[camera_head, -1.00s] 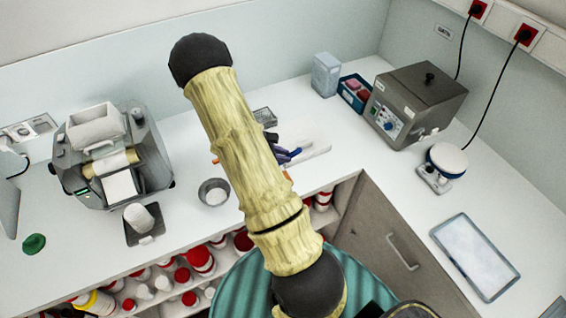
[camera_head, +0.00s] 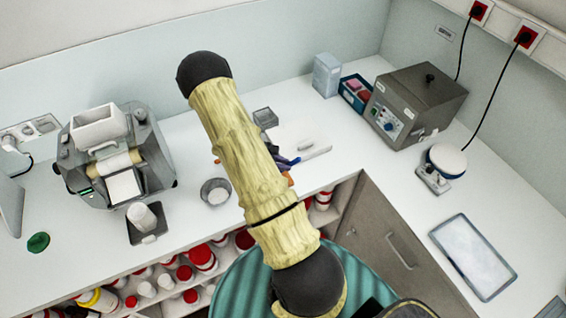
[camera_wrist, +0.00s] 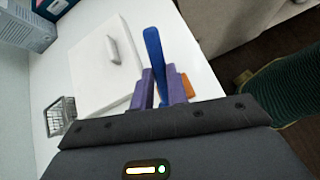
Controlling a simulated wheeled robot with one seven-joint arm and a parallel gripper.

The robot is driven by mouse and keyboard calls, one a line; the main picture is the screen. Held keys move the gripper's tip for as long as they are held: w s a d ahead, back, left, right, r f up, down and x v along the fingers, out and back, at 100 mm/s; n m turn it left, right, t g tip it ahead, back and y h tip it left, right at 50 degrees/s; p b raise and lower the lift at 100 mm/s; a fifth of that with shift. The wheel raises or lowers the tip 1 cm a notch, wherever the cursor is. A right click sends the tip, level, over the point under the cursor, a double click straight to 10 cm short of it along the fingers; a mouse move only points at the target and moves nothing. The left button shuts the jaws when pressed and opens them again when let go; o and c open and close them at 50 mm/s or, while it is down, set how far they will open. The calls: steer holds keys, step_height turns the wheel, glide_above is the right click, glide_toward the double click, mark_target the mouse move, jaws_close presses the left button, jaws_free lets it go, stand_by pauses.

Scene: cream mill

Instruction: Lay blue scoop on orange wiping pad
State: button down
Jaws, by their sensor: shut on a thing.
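The blue scoop (camera_wrist: 154,55) is held between the purple fingers of my gripper (camera_wrist: 161,80), its long blue part pointing away from me in the wrist view. In the head view my gripper (camera_head: 284,160) is mostly hidden behind my arm, and a bit of the blue scoop (camera_head: 291,161) shows beside it. A small orange piece, likely the orange wiping pad (camera_wrist: 187,85), shows just right of the right finger in the wrist view. Most of it is hidden. In the head view an orange bit (camera_head: 290,179) shows near the counter's front edge, partly behind my arm.
A white board (camera_wrist: 100,75) with a pale object (camera_wrist: 113,49) lies left of the scoop. A wire basket (camera_wrist: 60,116) stands farther left. In the head view a metal bowl (camera_head: 215,192), a mill (camera_head: 115,160) and a grey box device (camera_head: 415,105) stand on the counter.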

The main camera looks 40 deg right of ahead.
steer(key=shift+w+f, duration=0.1)
steer(key=shift+f, duration=0.15)
steer(key=shift+d+f+b, duration=0.1)
steer(key=shift+f+b, duration=0.15)
steer(key=shift+b, duration=0.3)
steer(key=shift+f, duration=0.1)
steer(key=c, duration=1.4)
jaws_free()
steer(key=shift+s, duration=0.2)
